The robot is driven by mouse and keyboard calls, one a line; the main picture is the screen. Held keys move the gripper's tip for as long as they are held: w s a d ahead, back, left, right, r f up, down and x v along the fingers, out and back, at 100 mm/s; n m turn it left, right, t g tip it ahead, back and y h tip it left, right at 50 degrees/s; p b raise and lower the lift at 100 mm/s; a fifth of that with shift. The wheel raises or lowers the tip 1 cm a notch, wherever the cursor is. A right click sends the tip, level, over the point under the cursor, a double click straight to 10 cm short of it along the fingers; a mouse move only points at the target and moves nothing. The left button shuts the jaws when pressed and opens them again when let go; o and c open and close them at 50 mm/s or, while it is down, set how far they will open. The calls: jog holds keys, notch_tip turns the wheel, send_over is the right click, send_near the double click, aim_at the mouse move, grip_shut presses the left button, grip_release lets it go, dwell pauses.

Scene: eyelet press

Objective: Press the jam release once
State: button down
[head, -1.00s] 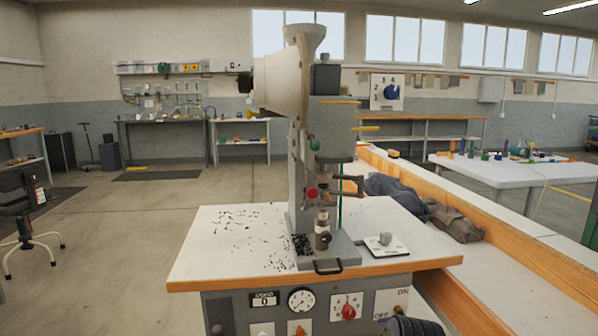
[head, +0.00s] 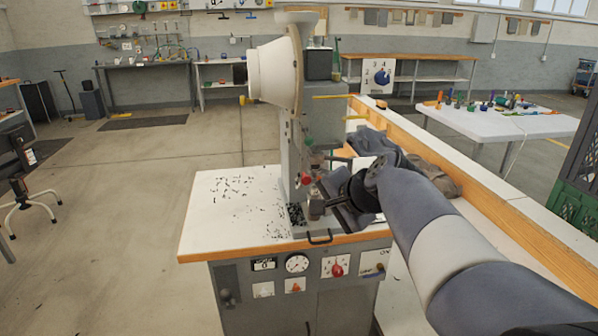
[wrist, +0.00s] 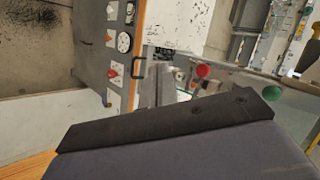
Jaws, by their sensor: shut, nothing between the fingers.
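The eyelet press (head: 322,125) stands on a white-topped bench. No label that I can read names the jam release. A red round knob (head: 306,180) sits low on the press, and it also shows in the wrist view (wrist: 203,71). A green knob (wrist: 270,93) shows to its right in the wrist view. My gripper (head: 338,208) is shut and empty, low at the right side of the press, just right of its lower tooling (head: 316,206). I cannot tell whether it touches the press. In the wrist view my gripper's dark body hides the lower part.
Dark cloth (head: 430,176) lies right of the bench. Black bits (head: 232,186) litter the left benchtop, otherwise open.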

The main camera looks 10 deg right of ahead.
dwell(0.3)
jog(key=p, duration=0.2)
send_near(306, 184)
jog(key=shift+w+a+f, duration=0.35)
jog(key=shift+w+f, duration=0.1)
jog(key=shift+f, duration=0.35)
jog(key=shift+w+a+f, duration=0.35)
jog(key=shift+w+f, duration=0.1)
jog(key=shift+f, duration=0.35)
jog(key=shift+w+a+f, duration=0.35)
jog(key=shift+w+f, duration=0.1)
jog(key=shift+f, duration=0.35)
jog(key=shift+w, duration=0.1)
jog(key=shift+w+p, duration=0.3)
jog(key=shift+p, duration=0.05)
jog(key=shift+w+p, duration=0.3)
jog(key=shift+w, duration=0.45)
dwell(0.8)
jog(key=shift+s, duration=0.1)
jog(key=shift+s+b, duration=0.45)
jog(key=shift+s, duration=0.65)
jog(key=shift+s+b, duration=0.75)
jog(key=shift+s, duration=1.75)
